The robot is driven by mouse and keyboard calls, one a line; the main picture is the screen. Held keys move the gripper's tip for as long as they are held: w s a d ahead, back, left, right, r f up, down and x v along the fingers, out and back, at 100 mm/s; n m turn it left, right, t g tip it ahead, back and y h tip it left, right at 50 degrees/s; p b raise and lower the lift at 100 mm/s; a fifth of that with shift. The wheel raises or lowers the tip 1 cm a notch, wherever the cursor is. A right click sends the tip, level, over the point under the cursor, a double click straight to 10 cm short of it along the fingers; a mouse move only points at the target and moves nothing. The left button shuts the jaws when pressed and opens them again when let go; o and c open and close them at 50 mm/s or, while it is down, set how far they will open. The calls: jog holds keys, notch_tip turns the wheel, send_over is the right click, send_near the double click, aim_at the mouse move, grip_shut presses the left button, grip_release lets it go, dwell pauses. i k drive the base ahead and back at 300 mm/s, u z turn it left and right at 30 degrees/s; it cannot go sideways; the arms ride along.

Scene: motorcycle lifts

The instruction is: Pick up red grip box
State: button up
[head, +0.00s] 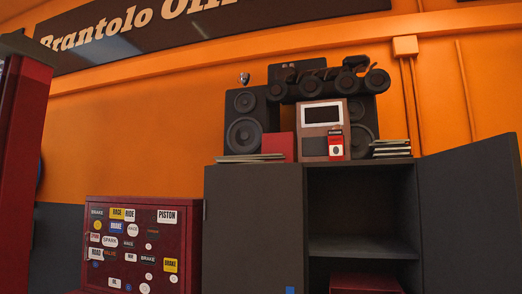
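A small red and white box (336,142) with a dark printed mark stands upright on top of the grey cabinet, in front of the right part of a silver and brown radio-like unit (312,146); it looks like the red grip box. A plainer red box or panel (281,146) stands to the left of that unit. My gripper is not in view, so I cannot see whether it is open or shut.
The grey cabinet (254,225) has its right door (470,210) swung open. Two black speakers (246,122) and a dark part with several round ends (330,85) stand behind. Flat stacks (391,148) flank the group. A stickered red cabinet (140,245) is at left.

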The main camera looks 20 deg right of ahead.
aim_at(335, 136)
jog(key=u, duration=1.3)
jog(key=i, duration=2.55)
jog(key=z, duration=3.45)
